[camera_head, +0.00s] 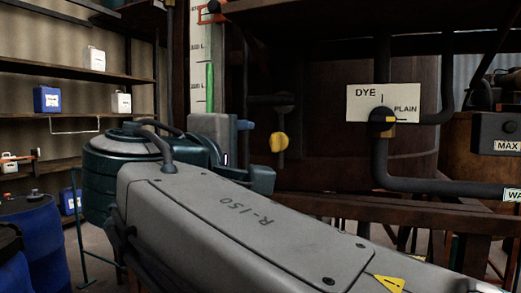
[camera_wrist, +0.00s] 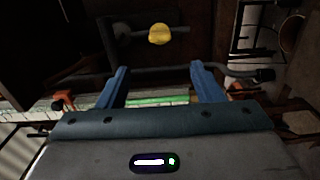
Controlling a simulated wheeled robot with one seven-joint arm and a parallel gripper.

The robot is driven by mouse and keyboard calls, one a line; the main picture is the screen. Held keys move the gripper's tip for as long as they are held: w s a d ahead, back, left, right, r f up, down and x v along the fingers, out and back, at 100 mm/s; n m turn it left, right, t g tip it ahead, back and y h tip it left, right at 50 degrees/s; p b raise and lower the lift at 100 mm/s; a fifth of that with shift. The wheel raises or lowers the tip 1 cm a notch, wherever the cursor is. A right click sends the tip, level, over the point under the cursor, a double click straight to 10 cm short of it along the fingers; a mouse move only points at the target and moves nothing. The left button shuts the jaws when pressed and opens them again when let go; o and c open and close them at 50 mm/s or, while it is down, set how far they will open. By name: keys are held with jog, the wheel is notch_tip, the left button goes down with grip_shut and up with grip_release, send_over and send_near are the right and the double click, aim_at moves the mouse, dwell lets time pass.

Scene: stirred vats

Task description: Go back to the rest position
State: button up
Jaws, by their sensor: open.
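My gripper (camera_wrist: 159,68) is open, its two blue fingers apart with nothing held between them. In the head view my grey arm reaches across the lower middle, and the gripper end sits beside the tall level gauge (camera_head: 201,60) with its green column. A yellow-ended valve handle (camera_head: 279,142) hangs just right of the gripper in the head view. The yellow end also shows beyond the fingertips in the wrist view (camera_wrist: 158,33), apart from them.
A DYE/PLAIN plate (camera_head: 382,104) with a yellow-marked knob is on the dark vat at right, above grey pipes. A MAX panel (camera_head: 507,134) is at the far right. Shelves with jugs (camera_head: 95,58) and blue drums (camera_head: 38,240) stand at left. A dark beam crosses overhead.

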jog(key=w+d+f+m+g+p, duration=0.1)
jog(key=d+f+m+g+p, duration=0.3)
jog(key=d+f+g+p, duration=0.65)
jog(key=s+d+f+m+g+y+p, duration=0.3)
jog(key=s+d+f+m+y+p, duration=0.3)
jog(key=s+d+f+m+p, duration=0.4)
notch_tip(320, 180, down, 3)
jog(key=shift+s+r+g, duration=0.2)
jog(key=shift+s+g, duration=0.15)
jog(key=shift+s, duration=0.65)
jog(key=shift+c, duration=0.3)
